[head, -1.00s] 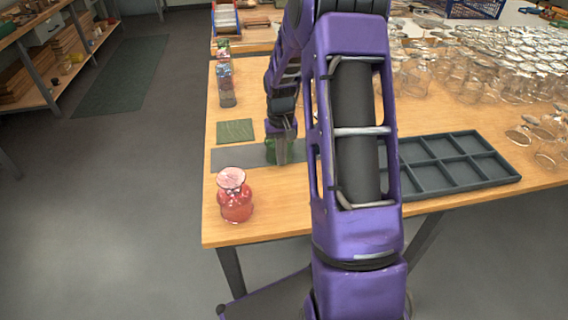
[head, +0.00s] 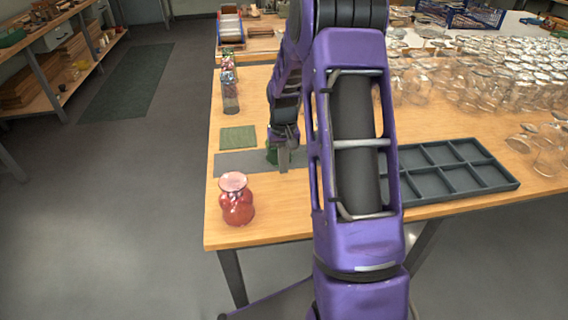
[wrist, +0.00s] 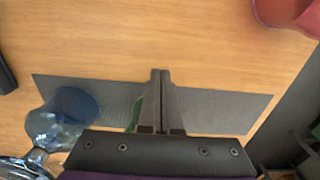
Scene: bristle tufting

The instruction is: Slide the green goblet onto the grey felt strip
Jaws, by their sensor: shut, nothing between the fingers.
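The grey felt strip (head: 237,163) lies across the table near its front left; it also shows in the wrist view (wrist: 222,108). The green goblet (head: 271,156) stands at the strip, mostly hidden behind my gripper (head: 284,166). In the wrist view only a green sliver of it shows left of the fingers. I cannot tell whether its foot is wholly on the strip. My gripper (wrist: 161,72) is shut and empty, pointing down, close beside the goblet on its near side; contact cannot be made out.
A blue glass goblet (wrist: 62,118) overlaps the strip's left end in the wrist view. A red vase (head: 237,202) stands at the front left of the table. A green mat (head: 238,137) lies behind the strip. A dark compartment tray (head: 440,170) is to the right, with many glasses behind.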

